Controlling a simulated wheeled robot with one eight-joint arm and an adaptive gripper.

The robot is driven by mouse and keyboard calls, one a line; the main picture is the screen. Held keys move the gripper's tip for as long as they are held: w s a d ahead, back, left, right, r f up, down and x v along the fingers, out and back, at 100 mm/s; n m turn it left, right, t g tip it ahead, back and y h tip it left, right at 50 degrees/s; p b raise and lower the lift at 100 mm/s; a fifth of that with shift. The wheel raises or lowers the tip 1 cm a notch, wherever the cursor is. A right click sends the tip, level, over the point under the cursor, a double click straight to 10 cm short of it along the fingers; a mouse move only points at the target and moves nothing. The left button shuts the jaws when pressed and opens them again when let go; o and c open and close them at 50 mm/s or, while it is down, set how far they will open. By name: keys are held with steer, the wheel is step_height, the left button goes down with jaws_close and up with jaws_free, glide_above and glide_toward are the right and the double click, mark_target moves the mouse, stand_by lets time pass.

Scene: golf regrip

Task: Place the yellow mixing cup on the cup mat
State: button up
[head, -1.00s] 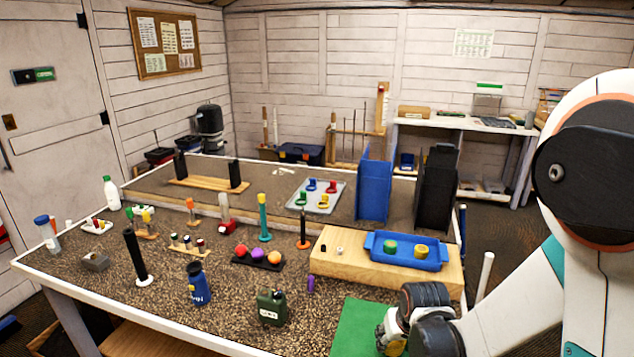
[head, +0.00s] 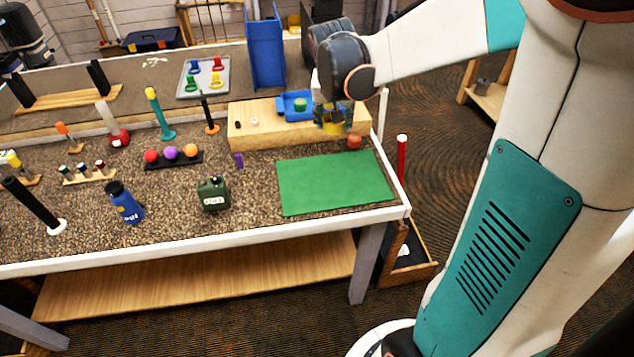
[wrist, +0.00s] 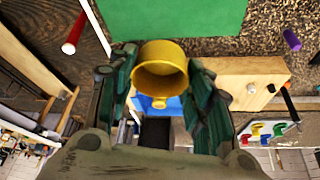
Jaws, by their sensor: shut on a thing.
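The yellow mixing cup (wrist: 160,68) is between the fingers of my gripper (wrist: 162,85) in the wrist view, its round opening facing the camera. In the head view my gripper (head: 334,112) is shut on the yellow cup (head: 333,128), which is partly hidden by the fingers. They are over the right end of the wooden block, beside the blue tray. A flat green mat (head: 335,183), the likely cup mat, lies empty on the table in front of the block. It also shows at the top of the wrist view (wrist: 180,15).
The blue tray (head: 284,113) on the wooden block (head: 250,137) holds a green cup (head: 300,104). A small orange-red object (head: 354,142) is at the mat's back right. A red post (head: 401,160) rises beyond the table's right edge.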

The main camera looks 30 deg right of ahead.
steer(key=shift+d+r, duration=0.1)
steer(key=shift+r, duration=0.25)
steer(key=shift+m, duration=0.3)
step_height(320, 180, down, 20)
steer(key=b, duration=0.7)
steer(key=shift+r, duration=0.2)
steer(key=shift+f, duration=0.1)
steer(key=o, duration=0.9)
steer(key=shift+o, duration=0.2)
